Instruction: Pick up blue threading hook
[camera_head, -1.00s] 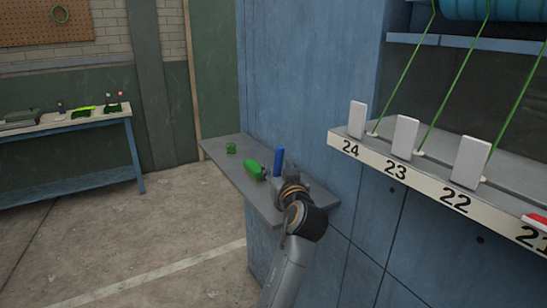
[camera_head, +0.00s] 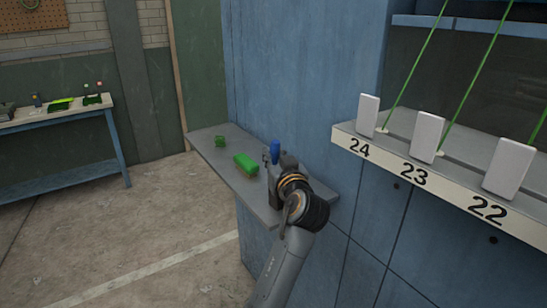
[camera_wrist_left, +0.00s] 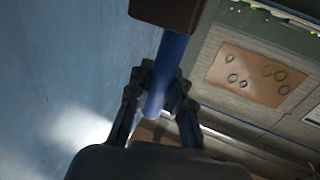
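The blue threading hook (camera_head: 275,147) stands upright at the near part of the grey wall shelf (camera_head: 217,160). Only its blue upper part shows in the head view; the rest is hidden behind my left gripper (camera_head: 275,160). In the left wrist view, the blue shaft (camera_wrist_left: 170,60) runs between the two fingers of my left gripper (camera_wrist_left: 160,80). Both fingers lie close against its sides and look shut on it. A dark brown block (camera_wrist_left: 168,12) is at the shaft's upper end in that view. My right gripper is not in view.
A green brush-like item (camera_head: 243,160) and a small green piece (camera_head: 220,141) lie on the shelf. The blue wall (camera_head: 305,90) rises right behind it. A numbered ledge (camera_head: 440,182) with white tags juts out at right. A workbench (camera_head: 60,115) stands far left.

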